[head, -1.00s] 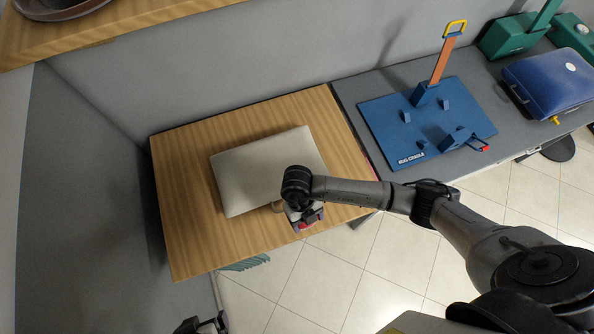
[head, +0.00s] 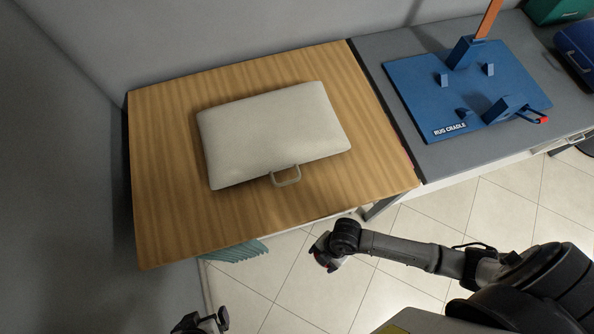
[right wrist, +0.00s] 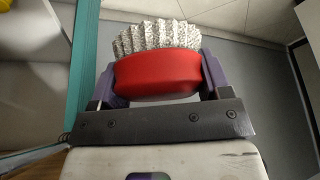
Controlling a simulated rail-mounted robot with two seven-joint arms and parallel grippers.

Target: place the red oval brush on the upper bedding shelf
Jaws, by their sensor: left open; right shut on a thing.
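The red oval brush (right wrist: 156,75), with pale bristles pointing away, sits between the fingers of my right gripper (right wrist: 157,80), which is shut on it. In the head view my right gripper (head: 325,262) hangs over the floor, in front of the wooden shelf top and apart from it; the brush is mostly hidden there. The wooden shelf top (head: 165,190) carries a cream padded case (head: 275,130) with a handle at its front. No label shows whether this is the upper bedding shelf. My left gripper (head: 205,323) is open at the bottom edge, partly cut off.
A blue rug cradle (head: 470,95) stands on the grey counter (head: 430,155) at right. A folded teal item (head: 238,252) shows below the wooden top's front edge. Bare wood lies around the case, widest on the left. Grey walls border the back and left.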

